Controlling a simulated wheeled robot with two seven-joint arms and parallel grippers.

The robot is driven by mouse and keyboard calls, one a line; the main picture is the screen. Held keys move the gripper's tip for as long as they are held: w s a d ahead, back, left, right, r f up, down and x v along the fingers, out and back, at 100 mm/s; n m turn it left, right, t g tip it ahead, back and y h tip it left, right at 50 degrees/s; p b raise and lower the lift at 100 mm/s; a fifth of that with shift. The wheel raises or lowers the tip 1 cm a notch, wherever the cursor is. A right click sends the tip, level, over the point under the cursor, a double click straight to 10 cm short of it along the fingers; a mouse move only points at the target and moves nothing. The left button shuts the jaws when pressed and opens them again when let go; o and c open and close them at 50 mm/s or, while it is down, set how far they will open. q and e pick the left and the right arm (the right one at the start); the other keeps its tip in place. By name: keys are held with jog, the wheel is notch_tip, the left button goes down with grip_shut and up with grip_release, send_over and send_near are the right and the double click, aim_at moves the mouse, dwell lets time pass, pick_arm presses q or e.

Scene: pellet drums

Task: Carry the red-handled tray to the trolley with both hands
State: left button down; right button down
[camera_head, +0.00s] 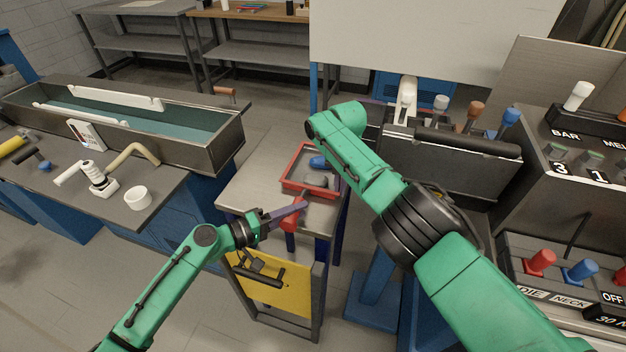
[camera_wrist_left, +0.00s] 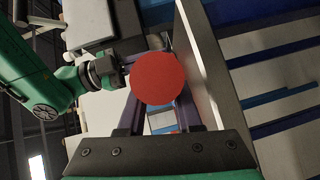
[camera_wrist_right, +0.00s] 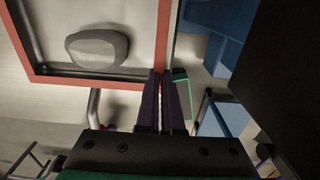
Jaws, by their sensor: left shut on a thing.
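The tray (camera_head: 287,182) has a red rim and lies on a grey-topped stand (camera_head: 240,190) with a yellow front panel. A blue piece (camera_head: 318,162) is in it. The rim also shows in the right wrist view (camera_wrist_right: 85,82), around a grey rounded lump (camera_wrist_right: 97,48). My left gripper (camera_head: 300,208) is shut on a red handle (camera_head: 290,222) at the tray's near side; its round red end (camera_wrist_left: 157,78) fills the gap between the fingers. My right gripper (camera_wrist_right: 162,85) has its fingers close together at the tray's rim. Whether they grip it is unclear. My right arm hides part of the area.
A long trough (camera_head: 180,120) and a bench (camera_head: 120,205) with a white cup (camera_head: 138,197) stand left. A machine with coloured knobs (camera_head: 540,262) stands close on the right. Grey floor (camera_head: 270,120) is open behind the stand.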

jog(key=shift+r, duration=0.1)
dwell(0.5)
